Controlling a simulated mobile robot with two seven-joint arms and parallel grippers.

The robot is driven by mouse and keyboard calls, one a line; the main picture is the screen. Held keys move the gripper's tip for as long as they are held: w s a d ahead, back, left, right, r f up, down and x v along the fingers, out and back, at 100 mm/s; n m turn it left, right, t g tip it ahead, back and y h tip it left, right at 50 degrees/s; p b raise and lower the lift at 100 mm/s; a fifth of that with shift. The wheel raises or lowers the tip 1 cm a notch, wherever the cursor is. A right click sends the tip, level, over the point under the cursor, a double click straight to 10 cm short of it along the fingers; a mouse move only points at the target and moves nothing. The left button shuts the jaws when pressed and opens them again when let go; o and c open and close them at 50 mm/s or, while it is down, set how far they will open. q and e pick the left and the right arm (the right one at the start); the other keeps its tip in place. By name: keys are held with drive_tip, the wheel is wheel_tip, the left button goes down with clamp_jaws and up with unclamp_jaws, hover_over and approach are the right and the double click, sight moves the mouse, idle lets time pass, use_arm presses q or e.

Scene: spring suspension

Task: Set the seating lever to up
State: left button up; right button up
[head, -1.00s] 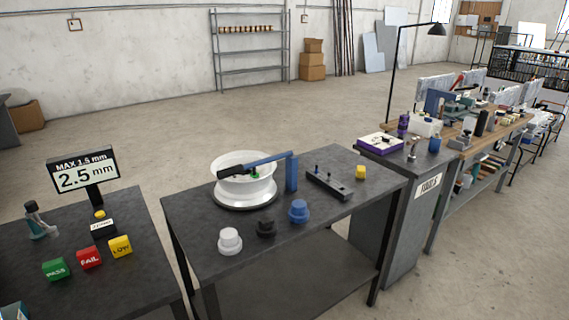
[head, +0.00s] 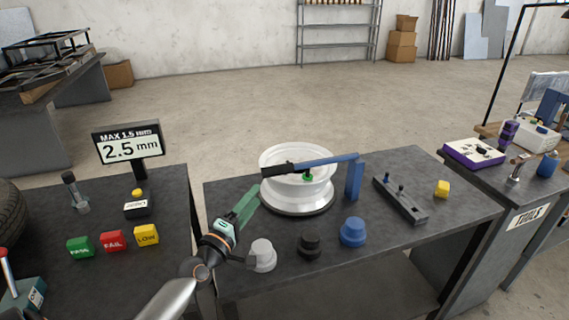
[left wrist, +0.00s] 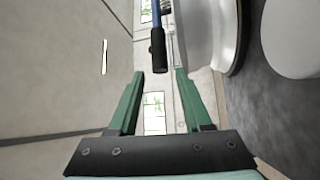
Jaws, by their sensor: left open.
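The seating lever (head: 325,162) is a blue bar with a black handle (head: 277,170). It reaches left from a blue post (head: 354,181) across the top of a white wheel rim (head: 298,192), close to level with the handle slightly lower. My left gripper (head: 252,193) has green fingers and is just left of the rim, short of the handle and apart from it. In the left wrist view the fingers (left wrist: 160,74) are open and empty, and the black handle (left wrist: 157,45) shows beyond the gap between their tips. My right gripper is out of view.
White (head: 263,255), black (head: 310,245) and blue (head: 352,232) knobs stand along the front of the table, near my left arm. The left table holds a 2.5 mm display (head: 128,146).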

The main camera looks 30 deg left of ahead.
sight(272, 176)
use_arm(q)
drive_tip(key=w, duration=0.4)
drive_tip(key=w+r, duration=0.1)
drive_tip(key=w, duration=0.3)
drive_tip(key=w+r, duration=0.1)
drive_tip(key=w, duration=0.2)
drive_tip(key=shift+w+a, duration=0.4)
drive_tip(key=shift+f, duration=0.1)
clamp_jaws()
idle(1.0)
